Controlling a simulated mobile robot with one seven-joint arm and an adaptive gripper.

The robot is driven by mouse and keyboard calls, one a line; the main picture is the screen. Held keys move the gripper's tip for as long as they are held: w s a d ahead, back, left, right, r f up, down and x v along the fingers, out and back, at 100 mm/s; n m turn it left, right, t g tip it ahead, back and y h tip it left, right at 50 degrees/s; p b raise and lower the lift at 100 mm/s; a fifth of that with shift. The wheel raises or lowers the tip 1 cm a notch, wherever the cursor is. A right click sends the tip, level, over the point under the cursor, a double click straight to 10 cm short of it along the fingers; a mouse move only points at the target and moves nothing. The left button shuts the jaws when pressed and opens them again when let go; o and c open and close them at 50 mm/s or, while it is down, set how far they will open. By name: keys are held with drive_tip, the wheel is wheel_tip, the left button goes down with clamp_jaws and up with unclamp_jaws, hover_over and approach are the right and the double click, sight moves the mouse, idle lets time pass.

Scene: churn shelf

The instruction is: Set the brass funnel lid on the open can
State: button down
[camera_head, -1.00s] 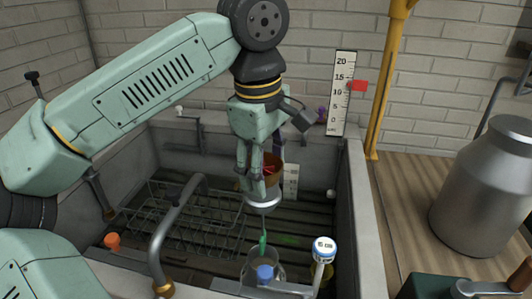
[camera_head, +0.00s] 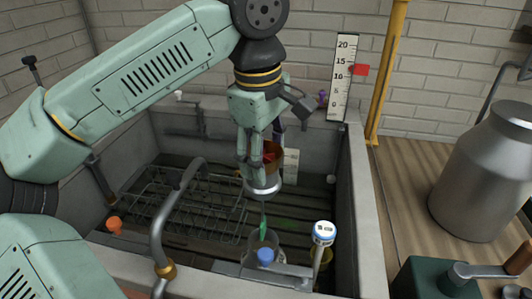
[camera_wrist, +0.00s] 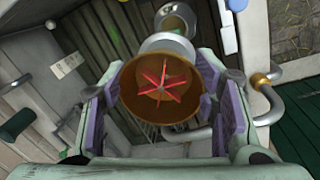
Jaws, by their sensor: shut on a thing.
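My gripper (camera_head: 258,172) is shut on the brass funnel lid (camera_head: 271,157) and holds it in the air over the sink. In the wrist view the lid (camera_wrist: 158,92) is a round brown-gold bowl with red fins inside, between the purple-padded fingers (camera_wrist: 160,105). A silver collar (camera_head: 263,188) shows at its lower end. The open can (camera_head: 251,243) stands below at the sink's front, apart from the lid; it also appears in the wrist view (camera_wrist: 176,17). A narrow green piece (camera_head: 263,222) shows between lid and can; I cannot tell which it belongs to.
A blue knob (camera_head: 265,256) and a white-topped post (camera_head: 324,233) stand near the can. A curved metal tap (camera_head: 165,215) rises to the left. A wire rack (camera_head: 165,200) lies in the sink. A large milk can (camera_head: 485,180) stands on the wooden counter at right.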

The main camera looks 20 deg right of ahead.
sight(266, 186)
drive_tip(key=shift+f+b, duration=2.7)
drive_tip(key=shift+f, duration=0.9)
wheel_tip(266, 186, down, 6)
drive_tip(key=b, duration=0.4)
drive_tip(key=shift+f+b, duration=0.15)
drive_tip(key=shift+b, duration=0.25)
drive_tip(key=shift+f+b, duration=1.55)
drive_tip(key=shift+f, duration=0.7)
drive_tip(key=c, duration=0.5)
unclamp_jaws()
